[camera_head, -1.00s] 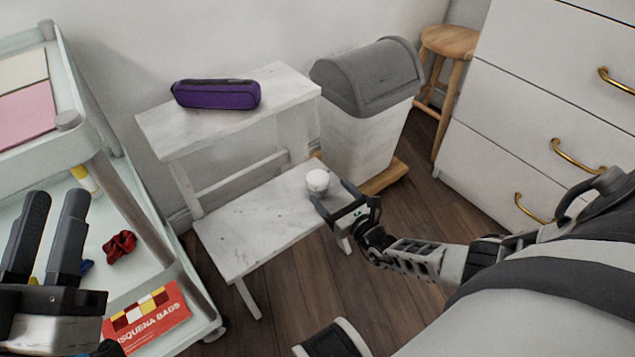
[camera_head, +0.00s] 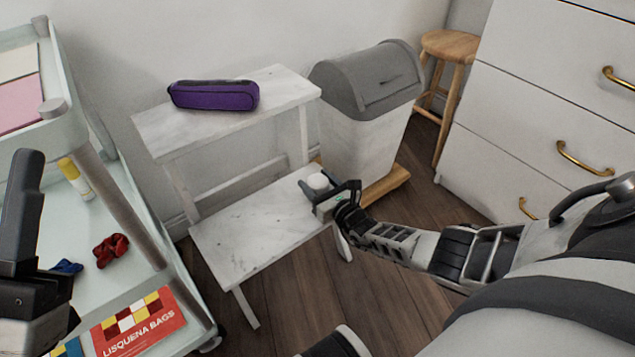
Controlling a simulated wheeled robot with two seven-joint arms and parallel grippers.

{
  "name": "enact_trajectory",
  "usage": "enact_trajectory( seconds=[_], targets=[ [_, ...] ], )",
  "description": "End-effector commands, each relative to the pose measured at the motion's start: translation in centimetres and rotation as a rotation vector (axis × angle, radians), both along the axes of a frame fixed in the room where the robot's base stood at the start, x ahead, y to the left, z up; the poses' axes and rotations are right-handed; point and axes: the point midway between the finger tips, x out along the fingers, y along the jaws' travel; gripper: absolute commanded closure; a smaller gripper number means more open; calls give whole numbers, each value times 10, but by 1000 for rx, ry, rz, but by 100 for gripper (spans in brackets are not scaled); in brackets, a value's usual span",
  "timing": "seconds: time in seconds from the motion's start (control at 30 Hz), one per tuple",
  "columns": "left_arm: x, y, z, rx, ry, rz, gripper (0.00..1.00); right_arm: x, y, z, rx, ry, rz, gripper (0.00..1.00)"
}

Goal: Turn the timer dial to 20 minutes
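The timer (camera_head: 318,181) is a small round white object on the lower step of the white step stool (camera_head: 235,238), near its right end. Markings on its dial are too small to read. My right gripper (camera_head: 325,190) is at the timer, with its fingers on either side of it and apart by about the timer's width. I cannot tell whether the fingers touch it. My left gripper (camera_head: 20,225) is at the left edge, partly cut off, with one finger pointing up, well away from the timer.
A purple pencil case (camera_head: 214,95) lies on the stool's top step. A grey-lidded bin (camera_head: 368,110) stands close behind the timer. A cart (camera_head: 130,290) on the left holds a red scrunchie (camera_head: 111,250) and a glue stick (camera_head: 76,178). White drawers (camera_head: 545,110) stand at right.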

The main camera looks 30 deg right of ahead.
Motion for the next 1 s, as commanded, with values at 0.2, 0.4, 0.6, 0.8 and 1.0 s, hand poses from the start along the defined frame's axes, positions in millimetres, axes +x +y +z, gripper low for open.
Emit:
enact_trajectory(
  seconds=[0.2,0.4,0.6,0.8,1.0],
  targets=[
    [0,0,0,-1,1,-1,68,0,0,0,0,0,-1,68],
    [0,0,0,-1,1,-1,68,0,1,0,1,1,-7,68],
    [0,0,0,0,1,0,68,-1,1,-1,1,1,-18,68],
    [0,0,0,-1,2,0,68,-1,1,-1,2,2,-43,68],
    [0,0,0,-1,2,0,68,-1,2,-1,4,2,-113,68]
  ],
)
